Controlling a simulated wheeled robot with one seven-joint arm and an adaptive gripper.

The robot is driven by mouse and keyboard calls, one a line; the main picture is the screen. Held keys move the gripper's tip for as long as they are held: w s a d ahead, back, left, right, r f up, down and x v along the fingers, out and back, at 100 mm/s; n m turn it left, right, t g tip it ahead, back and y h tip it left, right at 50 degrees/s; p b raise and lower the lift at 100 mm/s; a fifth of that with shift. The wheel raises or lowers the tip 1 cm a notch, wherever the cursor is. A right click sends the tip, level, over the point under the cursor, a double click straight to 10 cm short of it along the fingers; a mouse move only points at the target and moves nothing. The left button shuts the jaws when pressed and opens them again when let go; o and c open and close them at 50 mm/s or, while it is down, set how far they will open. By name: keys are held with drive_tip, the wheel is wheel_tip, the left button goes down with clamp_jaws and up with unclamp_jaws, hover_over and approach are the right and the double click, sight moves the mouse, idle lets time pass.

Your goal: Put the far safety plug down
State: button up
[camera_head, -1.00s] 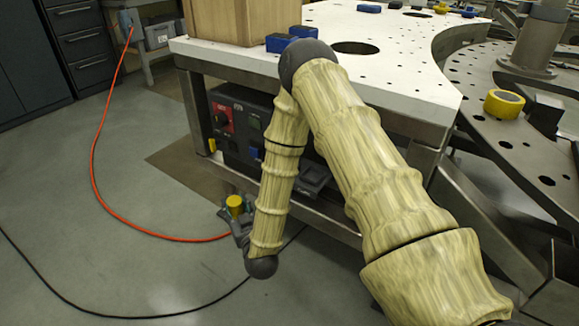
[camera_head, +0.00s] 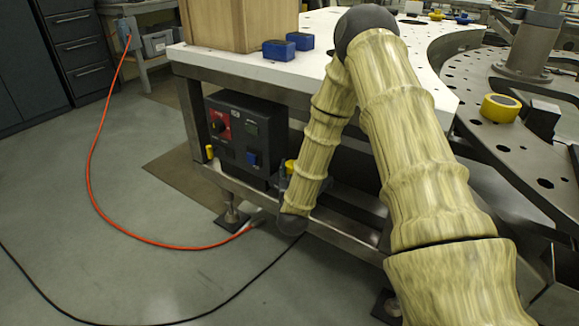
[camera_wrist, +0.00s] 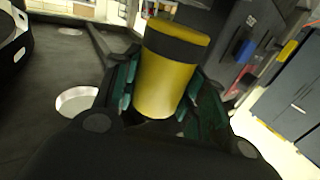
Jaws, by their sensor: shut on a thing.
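The safety plug, a yellow cylinder with a dark band (camera_wrist: 163,88), stands out between the green-padded fingers of my gripper (camera_wrist: 160,92) in the wrist view. My gripper is shut on it. In the head view a bit of the yellow plug (camera_head: 291,166) shows beside my forearm, just right of the dark control box (camera_head: 262,120). My gripper (camera_head: 284,182) is mostly hidden there behind my arm, at about the lower shelf's height. Another small yellow piece (camera_head: 210,152) is at the left end of the control box.
The white-topped table (camera_head: 225,62) carries a wooden box (camera_head: 225,25) and two blue blocks (camera_head: 290,45). A metal lower rail (camera_head: 345,232) runs under it. An orange cable (camera_head: 93,150) and a black cable lie on the floor. A yellow roll (camera_head: 500,107) sits on the dark ring at right.

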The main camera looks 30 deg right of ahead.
drive_tip(key=x, duration=0.3)
drive_tip(key=b+x, duration=0.1)
drive_tip(key=x, duration=0.2)
drive_tip(key=a+f+x, duration=0.1)
drive_tip(key=x, duration=0.3)
drive_tip(key=shift+w+d, duration=0.1)
drive_tip(key=shift+w, duration=0.3)
wheel_tip(320, 180, down, 4)
drive_tip(key=shift+r+b, duration=0.15)
drive_tip(key=shift+b, duration=0.55)
drive_tip(key=shift+r, duration=0.1)
drive_tip(key=shift+s, duration=0.1)
drive_tip(key=o, duration=1.2)
